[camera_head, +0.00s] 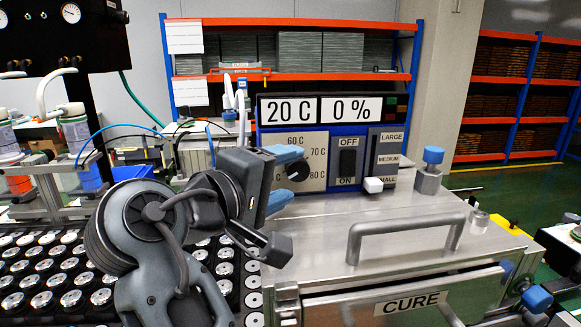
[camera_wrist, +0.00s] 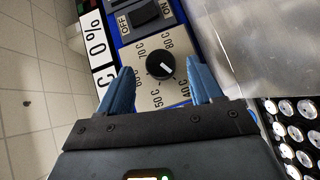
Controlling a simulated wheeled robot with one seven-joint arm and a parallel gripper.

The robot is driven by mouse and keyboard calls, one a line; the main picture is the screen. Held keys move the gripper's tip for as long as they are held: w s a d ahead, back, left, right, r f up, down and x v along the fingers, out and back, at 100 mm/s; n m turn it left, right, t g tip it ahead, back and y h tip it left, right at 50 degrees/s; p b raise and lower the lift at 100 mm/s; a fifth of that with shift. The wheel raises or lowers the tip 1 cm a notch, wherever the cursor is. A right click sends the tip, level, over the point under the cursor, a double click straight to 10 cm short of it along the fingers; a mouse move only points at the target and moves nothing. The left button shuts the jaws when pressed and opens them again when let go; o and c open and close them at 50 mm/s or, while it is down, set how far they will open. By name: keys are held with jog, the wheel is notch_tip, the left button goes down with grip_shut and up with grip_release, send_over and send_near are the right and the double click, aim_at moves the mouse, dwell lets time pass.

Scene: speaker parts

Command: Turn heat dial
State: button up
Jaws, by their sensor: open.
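The heat dial (camera_wrist: 160,66) is a black round knob on a beige scale plate (camera_wrist: 147,90) marked with temperatures. In the wrist view a short white mark shows on the knob's face; its exact reading is hard to tell. In the head view the dial (camera_head: 298,171) sits at the panel's left, partly beside my fingers. My gripper (camera_wrist: 160,68) is open, with one blue finger on each side of the dial. Gaps show between the fingers and the knob in the wrist view. In the head view my gripper (camera_head: 288,177) faces the plate, its jaws hiding part of the scale.
The display (camera_head: 322,108) reads 20 C and 0 %. Right of the dial are a black OFF/ON switch (camera_head: 347,162) and a size slider (camera_head: 373,185). A metal handle (camera_head: 405,233) stands on the lid above the CURE drawer (camera_head: 410,303). Several speaker parts (camera_head: 40,299) lie at left.

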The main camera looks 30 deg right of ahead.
jog(key=shift+x, duration=0.8)
jog(key=shift+c, duration=0.3)
jog(key=c, duration=1)
